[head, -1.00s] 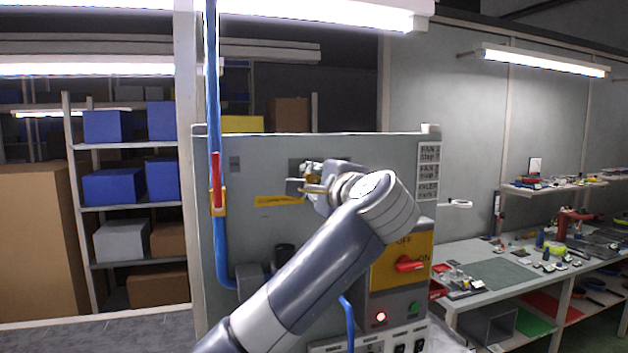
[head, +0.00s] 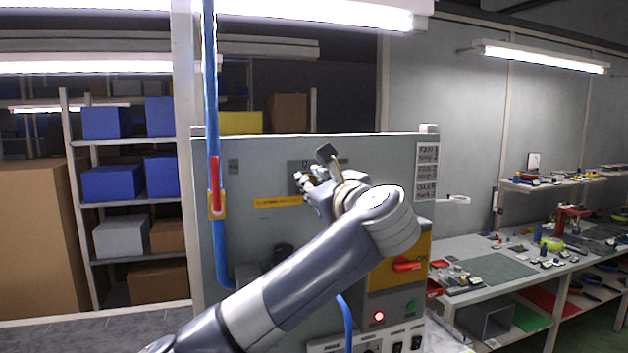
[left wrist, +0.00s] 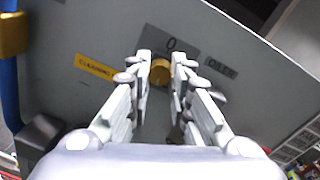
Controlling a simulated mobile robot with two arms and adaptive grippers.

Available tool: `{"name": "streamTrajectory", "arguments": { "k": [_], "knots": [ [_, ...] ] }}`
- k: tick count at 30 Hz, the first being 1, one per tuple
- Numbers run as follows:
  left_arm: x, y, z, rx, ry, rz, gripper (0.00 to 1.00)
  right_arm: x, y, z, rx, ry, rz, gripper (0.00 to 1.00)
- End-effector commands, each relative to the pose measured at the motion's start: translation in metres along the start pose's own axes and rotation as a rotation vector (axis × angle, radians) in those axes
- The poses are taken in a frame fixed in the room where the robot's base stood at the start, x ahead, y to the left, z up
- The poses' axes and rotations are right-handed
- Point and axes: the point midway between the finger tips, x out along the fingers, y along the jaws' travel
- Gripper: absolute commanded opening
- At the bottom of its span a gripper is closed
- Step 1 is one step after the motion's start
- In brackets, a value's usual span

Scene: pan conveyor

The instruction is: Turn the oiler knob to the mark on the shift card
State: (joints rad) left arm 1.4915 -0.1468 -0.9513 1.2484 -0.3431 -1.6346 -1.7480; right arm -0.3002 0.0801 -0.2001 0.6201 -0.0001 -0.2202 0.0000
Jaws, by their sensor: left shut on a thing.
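The brass oiler knob (left wrist: 160,72) is on the grey panel in the left wrist view, below a dark plate marked "0" and beside an "OILER" label (left wrist: 221,68). My left gripper (left wrist: 164,64) is shut on the knob, one finger on each side. In the head view my left gripper (head: 318,168) is rolled over against the panel and mostly hides the knob. My right gripper is not in view.
A yellow warning label (head: 278,201) is left of the knob. A red-handled valve (head: 215,186) sits on a blue pipe. A yellow switch plate with a red knob (head: 406,264) is lower right. A cluttered workbench (head: 490,270) stands right.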

Motion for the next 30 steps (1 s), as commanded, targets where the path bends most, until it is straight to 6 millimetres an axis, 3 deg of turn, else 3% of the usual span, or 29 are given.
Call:
{"name": "streamTrajectory", "arguments": {
  "k": [15,30],
  "knots": [
    [0.0,0.0,-0.001,0.472,-0.018,-0.003,0.0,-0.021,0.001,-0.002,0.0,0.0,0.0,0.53],
    [0.0,0.001,-0.003,0.709,-0.028,-0.006,0.0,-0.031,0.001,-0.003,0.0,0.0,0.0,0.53]
  ]
}}
